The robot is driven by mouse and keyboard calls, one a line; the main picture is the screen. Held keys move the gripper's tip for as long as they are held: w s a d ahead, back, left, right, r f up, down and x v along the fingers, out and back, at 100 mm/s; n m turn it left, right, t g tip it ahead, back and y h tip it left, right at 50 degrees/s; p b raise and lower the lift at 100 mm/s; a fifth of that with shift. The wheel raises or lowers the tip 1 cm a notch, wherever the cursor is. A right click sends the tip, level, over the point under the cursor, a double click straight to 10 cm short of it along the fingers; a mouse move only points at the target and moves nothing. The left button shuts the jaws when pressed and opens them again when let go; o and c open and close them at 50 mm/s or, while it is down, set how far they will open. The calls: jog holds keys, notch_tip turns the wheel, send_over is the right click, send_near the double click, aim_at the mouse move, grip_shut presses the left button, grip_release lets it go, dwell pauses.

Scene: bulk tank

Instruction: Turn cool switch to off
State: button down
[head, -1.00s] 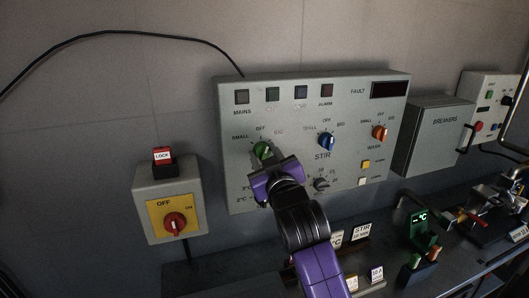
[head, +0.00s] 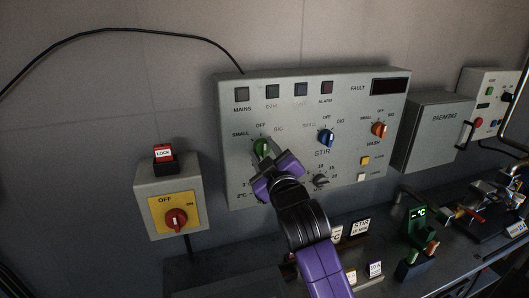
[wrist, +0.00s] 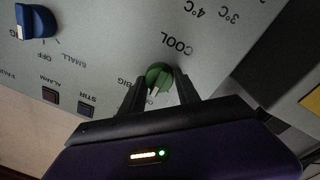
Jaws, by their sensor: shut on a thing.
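The cool switch is a green knob (head: 262,146) at the left of the grey control panel (head: 228,190), under the labels SMALL, OFF and BIG. In the wrist view the green knob (wrist: 158,73) sits beside the word COOL, between the two dark fingers of my gripper (wrist: 160,84). The gripper is shut on it. The knob's white mark points down in that view, toward a label partly hidden by the fingers. In the head view my purple gripper (head: 265,155) covers the panel below the knob.
A blue stir knob (head: 326,138) and an orange wash knob (head: 379,129) are to the right, with a small grey dial (head: 320,181) below. A red-and-yellow isolator (head: 175,217) stands left of the panel. A cluttered bench (head: 215,275) runs below.

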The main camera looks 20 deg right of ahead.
jog(key=c, duration=0.9)
grip_release()
jog(key=shift+s, duration=0.1)
jog(key=s, duration=0.3)
jog(key=s+b, duration=0.1)
jog(key=s, duration=0.3)
jog(key=shift+s+a+f, duration=0.2)
jog(key=shift+s, duration=0.1)
